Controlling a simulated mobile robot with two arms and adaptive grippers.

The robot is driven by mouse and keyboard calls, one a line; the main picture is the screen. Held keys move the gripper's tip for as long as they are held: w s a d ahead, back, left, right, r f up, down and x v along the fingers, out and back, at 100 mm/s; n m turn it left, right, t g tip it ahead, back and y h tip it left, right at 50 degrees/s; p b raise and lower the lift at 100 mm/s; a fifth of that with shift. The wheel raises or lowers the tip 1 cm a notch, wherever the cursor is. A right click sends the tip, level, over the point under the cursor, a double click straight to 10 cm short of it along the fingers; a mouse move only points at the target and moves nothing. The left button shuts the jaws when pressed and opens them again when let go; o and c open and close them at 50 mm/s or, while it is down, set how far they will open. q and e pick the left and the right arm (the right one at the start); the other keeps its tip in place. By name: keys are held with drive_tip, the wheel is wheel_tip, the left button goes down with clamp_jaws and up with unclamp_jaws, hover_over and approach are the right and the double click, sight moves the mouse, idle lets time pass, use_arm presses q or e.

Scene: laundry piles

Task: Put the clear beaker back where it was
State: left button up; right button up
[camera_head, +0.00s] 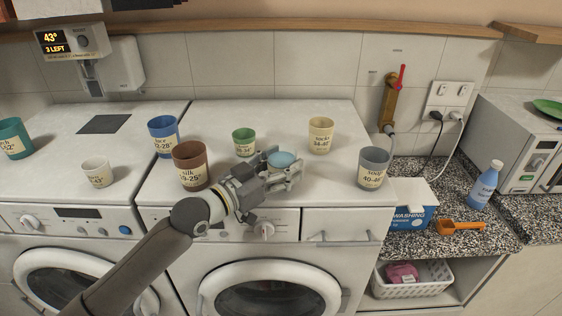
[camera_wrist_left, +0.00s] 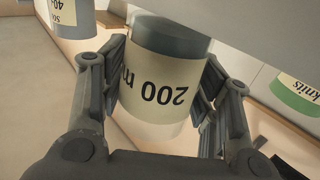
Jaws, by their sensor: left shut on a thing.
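The clear beaker (camera_head: 282,160) has a pale blue-teal top in the head view, and its lower part is hidden behind my fingers. In the left wrist view the beaker (camera_wrist_left: 170,42) shows a cream "200 m…" label and a grey-blue band. My left gripper (camera_head: 290,175) is shut on the beaker, with one finger on each side of it. It is over the front part of the right washing machine's white top (camera_head: 240,112). I cannot tell whether the beaker touches that top. My right gripper is not in view.
Labelled cups stand around the gripper: brown (camera_head: 191,165), blue (camera_head: 163,136), green (camera_head: 243,141), cream (camera_head: 320,135) and grey (camera_head: 373,167). A white cup (camera_head: 97,172) is on the left machine.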

use_arm(q)
drive_tip(key=shift+f, duration=0.15)
drive_tip(key=shift+a, duration=0.1)
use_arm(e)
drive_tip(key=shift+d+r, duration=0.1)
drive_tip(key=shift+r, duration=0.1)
use_arm(q)
drive_tip(key=shift+f, duration=0.1)
drive_tip(key=shift+f, duration=0.15)
drive_tip(key=o, duration=1)
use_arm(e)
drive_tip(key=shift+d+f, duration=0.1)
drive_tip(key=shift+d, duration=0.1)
use_arm(q)
drive_tip(key=shift+s, duration=0.1)
